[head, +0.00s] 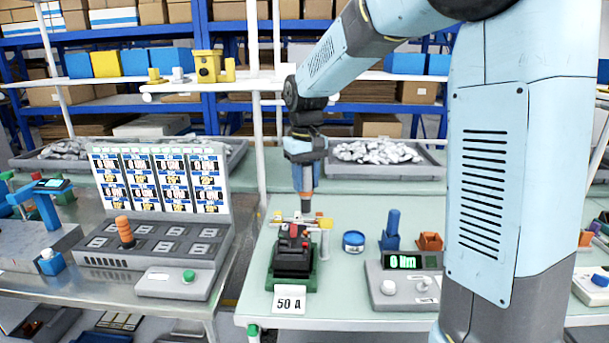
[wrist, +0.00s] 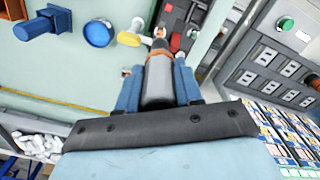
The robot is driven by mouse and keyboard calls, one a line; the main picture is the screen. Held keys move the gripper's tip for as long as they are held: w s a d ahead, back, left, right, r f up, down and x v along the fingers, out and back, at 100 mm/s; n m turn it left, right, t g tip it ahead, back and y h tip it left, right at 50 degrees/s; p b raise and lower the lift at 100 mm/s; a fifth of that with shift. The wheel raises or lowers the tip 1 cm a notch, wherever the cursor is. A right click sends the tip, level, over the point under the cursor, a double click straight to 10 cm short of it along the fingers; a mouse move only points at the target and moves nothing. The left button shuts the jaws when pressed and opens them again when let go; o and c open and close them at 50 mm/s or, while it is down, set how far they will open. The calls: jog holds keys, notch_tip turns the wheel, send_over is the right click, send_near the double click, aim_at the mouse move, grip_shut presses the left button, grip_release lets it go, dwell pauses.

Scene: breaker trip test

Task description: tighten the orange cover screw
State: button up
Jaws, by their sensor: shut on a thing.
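My gripper (head: 305,172) points down and is shut on a grey driver (head: 307,200) with an orange band. In the wrist view the driver (wrist: 158,82) sits between my blue fingers (wrist: 158,90). The breaker (head: 292,250), dark with red parts, stands in a green-edged holder behind a "50 A" card (head: 289,300). The driver's lower end is over or at the breaker's top, near a yellow piece (head: 278,217). A small orange spot shows at the driver's tip in the wrist view; I cannot tell whether it is the cover screw or whether they touch.
A torque display (head: 405,262) reads "0 Nm". A blue round tin (head: 353,241), a blue block (head: 391,230) and an orange block (head: 430,242) stand right of the breaker. A slotted panel (head: 160,240) holds an orange-handled tool (head: 125,232) at left. Clear bench lies behind the tin.

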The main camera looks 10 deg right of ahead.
aim_at(306, 211)
jog(key=shift+f, duration=2.55)
jog(key=shift+f, duration=0.75)
dwell(1.4)
dwell(0.9)
jog(key=shift+r, duration=3)
